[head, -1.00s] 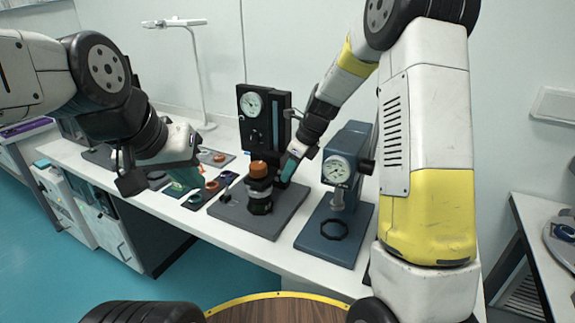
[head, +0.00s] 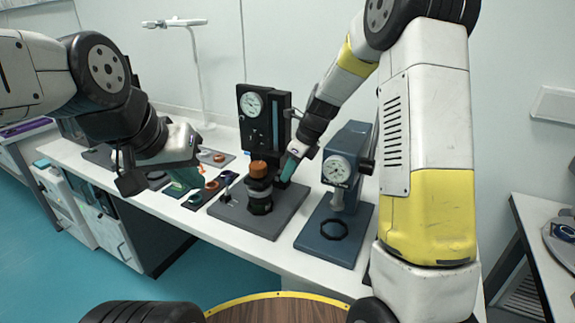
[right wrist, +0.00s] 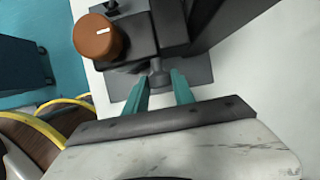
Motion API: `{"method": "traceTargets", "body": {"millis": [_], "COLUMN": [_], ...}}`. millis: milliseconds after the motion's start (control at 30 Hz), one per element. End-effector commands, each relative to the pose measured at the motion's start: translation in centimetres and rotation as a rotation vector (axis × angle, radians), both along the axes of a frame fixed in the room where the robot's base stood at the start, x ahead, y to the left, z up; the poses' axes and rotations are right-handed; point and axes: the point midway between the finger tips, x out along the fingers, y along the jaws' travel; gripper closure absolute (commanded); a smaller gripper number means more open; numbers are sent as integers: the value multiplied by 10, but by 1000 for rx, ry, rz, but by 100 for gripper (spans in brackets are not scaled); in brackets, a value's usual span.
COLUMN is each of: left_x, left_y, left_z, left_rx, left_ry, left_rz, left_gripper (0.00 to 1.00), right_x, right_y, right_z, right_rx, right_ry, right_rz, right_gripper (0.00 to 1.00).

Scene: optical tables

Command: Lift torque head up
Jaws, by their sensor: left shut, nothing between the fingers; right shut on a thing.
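The torque head shows in the head view as a dark block with an orange-brown cap (head: 258,169) on a black stand with a round dial (head: 252,104). Below the cap is a pale and dark cylindrical part (head: 260,190) over the grey base plate (head: 285,215). My right gripper (head: 290,167) is at the head's right side. In the right wrist view its teal fingers (right wrist: 158,88) close on a small grey knob or handle (right wrist: 158,74) on the head, beside the orange cap (right wrist: 97,37). My left gripper (head: 190,178) is shut and empty, left of the stand.
A blue press with a dial (head: 337,170) stands close to the right on its own plate. Small dark trays (head: 210,188) with coloured rings lie at the left. The white bench front edge (head: 200,232) is mostly clear. A white lamp (head: 195,70) stands behind.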

Motion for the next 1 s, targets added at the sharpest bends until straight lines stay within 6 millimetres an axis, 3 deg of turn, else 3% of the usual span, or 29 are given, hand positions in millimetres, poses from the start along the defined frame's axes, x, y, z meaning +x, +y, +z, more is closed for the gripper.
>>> {"method": "traceTargets", "body": {"millis": [400,533,800,833,933,1000], "left_x": [0,0,0,0,0,0], "left_y": [0,0,0,0,0,0], "left_z": [0,0,0,0,0,0], "left_rx": [0,0,0,0,0,0], "left_ry": [0,0,0,0,0,0], "left_rz": [0,0,0,0,0,0], "left_gripper": [100,100,100,100,100,100], "right_x": [2,1,1,1,1,1], "right_y": [1,0,0,0,0,0], "right_z": [85,96,96,96,96,96], "right_rx": [1,1,1,1,0,0], "right_ry": [-7,-5,-3,-3,-2,-2], "right_rz": [1,-2,-2,-2,-2,-2], "right_gripper": [100,100,100,68,49,49]}}
